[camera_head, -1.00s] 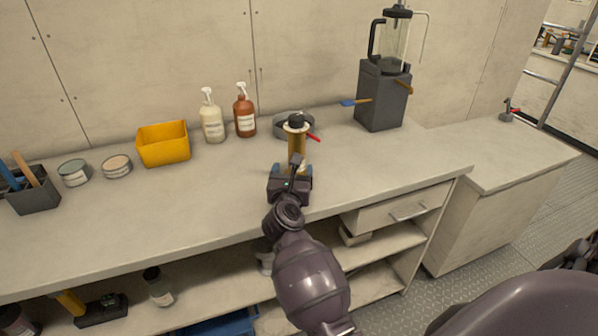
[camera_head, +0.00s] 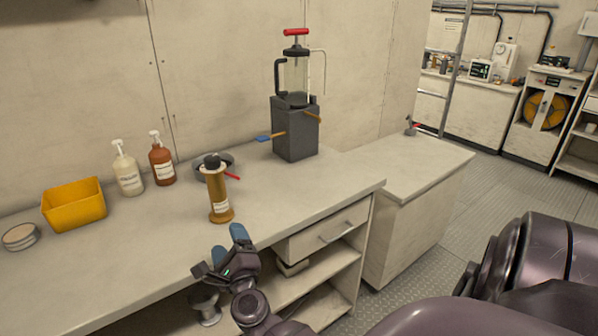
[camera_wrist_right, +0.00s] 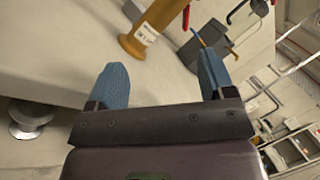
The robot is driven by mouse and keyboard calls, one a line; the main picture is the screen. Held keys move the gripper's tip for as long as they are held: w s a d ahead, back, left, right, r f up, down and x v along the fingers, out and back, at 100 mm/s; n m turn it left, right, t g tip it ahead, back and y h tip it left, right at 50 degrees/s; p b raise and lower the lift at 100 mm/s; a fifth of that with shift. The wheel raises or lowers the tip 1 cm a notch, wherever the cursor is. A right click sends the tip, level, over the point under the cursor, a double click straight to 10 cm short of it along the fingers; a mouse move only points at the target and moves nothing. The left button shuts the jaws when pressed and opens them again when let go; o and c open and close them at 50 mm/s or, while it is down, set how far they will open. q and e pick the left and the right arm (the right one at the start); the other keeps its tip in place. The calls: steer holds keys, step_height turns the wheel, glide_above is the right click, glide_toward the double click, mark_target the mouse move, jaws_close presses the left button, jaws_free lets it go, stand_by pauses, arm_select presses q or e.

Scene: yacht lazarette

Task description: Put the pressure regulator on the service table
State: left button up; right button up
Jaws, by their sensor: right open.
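My left gripper is not in view. I cannot tell which surface is the service table.
Behind the cylinder is a round dark dish (camera_head: 205,160) with a red handle beside it. Two pump bottles (camera_head: 127,172), a yellow bin (camera_head: 73,205) and a grey pump-like device (camera_head: 295,130) stand on the bench. A lower side counter (camera_head: 415,165) at right is mostly clear.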

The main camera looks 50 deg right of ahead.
steer(key=s+a+f+n+g+y, duration=0.2)
steer(key=s+f+n+g+y, duration=0.1)
steer(key=s+f+n, duration=0.6)
steer(key=s+a+f+n+g+y, duration=0.2)
steer(key=s+f+n+g+y, duration=0.2)
steer(key=s+f+n, duration=0.6)
steer(key=s+n+y, duration=0.1)
steer(key=s+n, duration=0.5)
steer(key=n, duration=0.6)
steer(key=shift+a+g+y, duration=0.3)
steer(key=shift+a+y, duration=0.1)
